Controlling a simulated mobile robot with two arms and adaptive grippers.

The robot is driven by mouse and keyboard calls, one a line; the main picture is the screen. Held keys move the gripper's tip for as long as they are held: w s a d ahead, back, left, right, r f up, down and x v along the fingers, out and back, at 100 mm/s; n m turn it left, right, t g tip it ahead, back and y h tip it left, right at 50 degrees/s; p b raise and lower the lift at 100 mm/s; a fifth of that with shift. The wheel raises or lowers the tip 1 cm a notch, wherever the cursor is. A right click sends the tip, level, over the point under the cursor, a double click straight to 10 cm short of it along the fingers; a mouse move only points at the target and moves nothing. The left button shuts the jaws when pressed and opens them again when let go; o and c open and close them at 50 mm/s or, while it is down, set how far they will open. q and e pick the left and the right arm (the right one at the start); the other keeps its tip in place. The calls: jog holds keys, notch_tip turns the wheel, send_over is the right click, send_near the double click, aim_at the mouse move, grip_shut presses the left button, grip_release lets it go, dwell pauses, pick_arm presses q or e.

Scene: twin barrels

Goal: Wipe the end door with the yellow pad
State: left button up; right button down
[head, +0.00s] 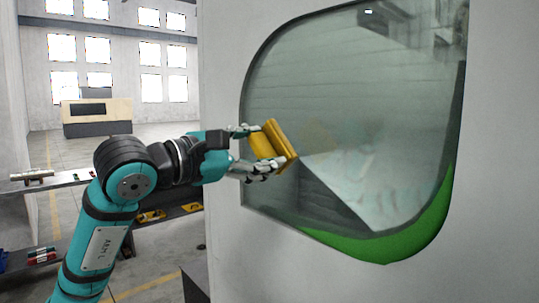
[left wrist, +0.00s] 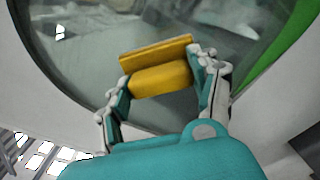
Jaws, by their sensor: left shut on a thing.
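The end door (head: 350,130) is a large rounded glass pane set in a pale wall, with a green band along its lower right. Faint smudges show near the middle of the glass. My left gripper (head: 262,150) is shut on the yellow pad (head: 281,143) and holds it in front of the left part of the glass. In the left wrist view the pad (left wrist: 160,75) sits between the two fingers, its flat face towards the glass (left wrist: 185,25). I cannot tell whether the pad touches the glass. My right gripper is not in view.
A grey shelf or bench (head: 70,182) with small tools on it stands at the left behind my left arm. A beige and dark cabinet (head: 97,115) stands far back under the windows. The floor between is mostly open.

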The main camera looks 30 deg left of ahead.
pick_arm(q)
jog(key=shift+s+a, duration=0.1)
jog(key=shift+s, duration=0.25)
jog(key=shift+s, duration=0.1)
jog(key=shift+b+v, duration=0.7)
jog(key=shift+v, duration=0.35)
jog(key=shift+s+a, duration=0.2)
jog(key=shift+s, duration=0.15)
